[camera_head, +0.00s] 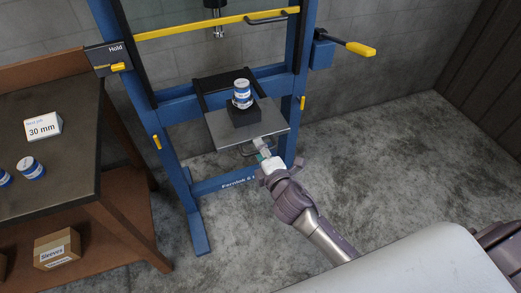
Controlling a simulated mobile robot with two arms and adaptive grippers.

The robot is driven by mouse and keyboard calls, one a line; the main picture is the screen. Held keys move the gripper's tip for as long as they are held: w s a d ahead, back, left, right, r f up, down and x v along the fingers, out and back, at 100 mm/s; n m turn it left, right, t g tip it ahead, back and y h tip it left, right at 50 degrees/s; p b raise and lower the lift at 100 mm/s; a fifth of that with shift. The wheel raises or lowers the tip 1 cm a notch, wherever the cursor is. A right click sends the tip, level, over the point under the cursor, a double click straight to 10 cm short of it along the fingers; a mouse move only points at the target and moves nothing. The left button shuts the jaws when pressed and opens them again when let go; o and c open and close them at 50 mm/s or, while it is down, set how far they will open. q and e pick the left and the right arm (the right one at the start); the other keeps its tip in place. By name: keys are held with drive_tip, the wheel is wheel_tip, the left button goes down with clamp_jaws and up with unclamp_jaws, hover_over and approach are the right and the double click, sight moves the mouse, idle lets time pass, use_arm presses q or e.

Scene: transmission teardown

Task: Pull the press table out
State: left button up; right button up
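The press table (217,126) is a flat grey plate in front of the blue press frame (180,108), with dark rails (201,95) showing behind it. A black block (243,115) stands on the plate, with a blue-and-white cylindrical part (242,94) upright on top. A thin handle (246,151) sits at the plate's front edge. My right gripper (262,149) is at the right part of this handle, its arm reaching in from the lower right. Its fingers are too small and overlapped to show whether they close on the handle. My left gripper is not in view.
A dark workbench (70,170) stands at left, with a "30 mm" card (43,127) and blue-and-white cylinders (31,168). A "Sleeves" box (57,249) sits on its lower shelf. A yellow-handled lever (357,48) juts right from the press. The floor at right is clear.

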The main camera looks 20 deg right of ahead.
drive_tip(key=shift+s, duration=0.25)
drive_tip(key=v, duration=1.1)
drive_tip(key=shift+s+r, duration=0.15)
drive_tip(key=shift+s, duration=0.05)
drive_tip(key=s+d+f+m+g, duration=0.1)
drive_tip(key=s+f+m+g, duration=0.25)
drive_tip(key=f, duration=1.15)
drive_tip(key=s+d+f+m+g, duration=0.2)
drive_tip(key=s+f+m+g, duration=0.15)
drive_tip(key=f, duration=1.15)
drive_tip(key=s+d+f+m+g, duration=0.1)
drive_tip(key=s+f+m+g, duration=0.1)
drive_tip(key=s+f, duration=0.4)
drive_tip(key=s+f+m+g, duration=0.3)
drive_tip(key=s+f, duration=0.3)
drive_tip(key=s, duration=0.6)
drive_tip(key=s+d+f+m+g, duration=0.1)
drive_tip(key=s+f+m+g, duration=0.1)
drive_tip(key=s+f+m, duration=0.2)
drive_tip(key=s+f, duration=0.3)
drive_tip(key=s, duration=0.3)
drive_tip(key=shift+d+g+h, duration=0.3)
drive_tip(key=shift+d, duration=0.05)
